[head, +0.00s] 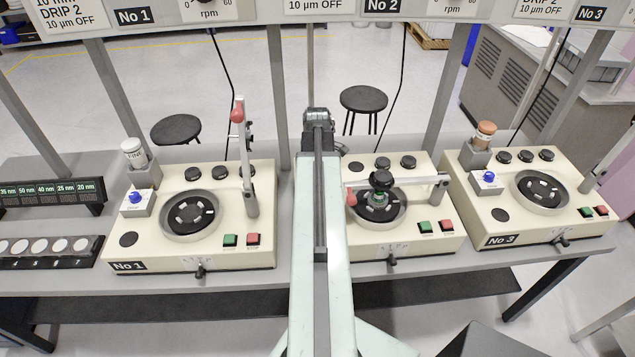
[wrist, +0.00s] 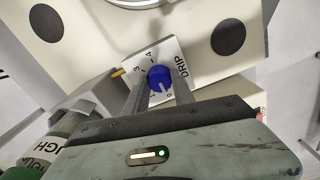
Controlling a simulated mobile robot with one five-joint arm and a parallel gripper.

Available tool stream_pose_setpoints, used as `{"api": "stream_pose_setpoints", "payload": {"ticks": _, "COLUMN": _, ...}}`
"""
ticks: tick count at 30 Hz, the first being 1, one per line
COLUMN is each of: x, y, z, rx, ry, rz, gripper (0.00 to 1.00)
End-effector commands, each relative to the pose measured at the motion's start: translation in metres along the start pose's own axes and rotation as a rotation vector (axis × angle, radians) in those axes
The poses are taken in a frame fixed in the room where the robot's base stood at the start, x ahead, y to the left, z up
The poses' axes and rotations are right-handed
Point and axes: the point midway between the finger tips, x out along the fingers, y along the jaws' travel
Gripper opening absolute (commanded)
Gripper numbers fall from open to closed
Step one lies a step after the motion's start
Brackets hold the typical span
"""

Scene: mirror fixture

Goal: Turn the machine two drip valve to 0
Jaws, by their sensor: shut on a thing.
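The drip valve is a blue knob (wrist: 158,77) on a white plate (wrist: 176,52) marked DRIP in the wrist view. The digits 3 and 4 show left of and above the knob. A white mark on the knob points down and slightly right, toward a small mark partly hidden by my right finger. My gripper (wrist: 158,88) is shut on the knob, one finger on each side. In the head view my arm hides this valve and my gripper's fingers. Machine two (head: 405,236) shows to the right of my arm, with its hinged arm (head: 412,181) lowered across the round plate.
A bottle (wrist: 58,138) with a label ending in UGH stands close to the left of my gripper. Machine No 1 (head: 128,252) is to the left and machine No 3 (head: 520,228) to the right. Grey uprights (head: 277,90) and an overhead sign rail (head: 235,11) frame the bench.

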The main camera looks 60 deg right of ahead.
Motion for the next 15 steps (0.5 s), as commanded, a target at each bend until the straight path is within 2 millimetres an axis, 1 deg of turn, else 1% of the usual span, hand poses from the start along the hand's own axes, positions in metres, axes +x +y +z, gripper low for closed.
{"api": "stream_pose_setpoints", "payload": {"ticks": 10, "x": 0.0000, "y": 0.0002, "z": -0.0002, "rx": -0.004, "ry": 0.001, "rz": 0.001, "gripper": 0.00}}
{"api": "stream_pose_setpoints", "payload": {"ticks": 11, "x": 0.0000, "y": 0.0002, "z": -0.0002, "rx": -0.004, "ry": 0.001, "rz": 0.001, "gripper": 0.33}}
{"api": "stream_pose_setpoints", "payload": {"ticks": 12, "x": 0.0000, "y": 0.0002, "z": -0.0002, "rx": -0.003, "ry": 0.001, "rz": 0.001, "gripper": 0.44}}
{"api": "stream_pose_setpoints", "payload": {"ticks": 13, "x": 0.0000, "y": 0.0002, "z": -0.0001, "rx": -0.003, "ry": 0.001, "rz": 0.001, "gripper": 0.52}}
{"api": "stream_pose_setpoints", "payload": {"ticks": 15, "x": 0.0000, "y": 0.0002, "z": 0.0000, "rx": -0.003, "ry": 0.000, "rz": 0.000, "gripper": 0.52}}
